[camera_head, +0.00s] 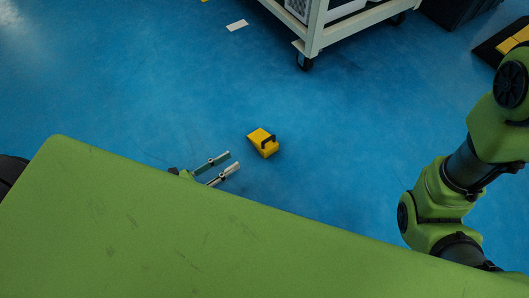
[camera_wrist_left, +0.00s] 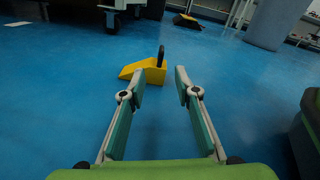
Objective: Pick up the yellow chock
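The yellow chock (camera_head: 262,141) lies on the blue floor in the middle of the head view, with a dark handle on its right part. My left gripper (camera_head: 234,161) reaches out past the edge of my green body, open and empty, a short way left of and below the chock. In the left wrist view the chock (camera_wrist_left: 145,70) is ahead of the open fingers (camera_wrist_left: 154,82), slightly left of centre, its black handle upright. The fingers do not appear to touch it. My right arm shows at the right of the head view, but its gripper is out of sight.
A white wheeled rack (camera_head: 318,40) stands beyond the chock at the top. A black and yellow object (camera_head: 508,38) is at the upper right. A white floor marking (camera_head: 237,25) lies at the top. The blue floor around the chock is clear.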

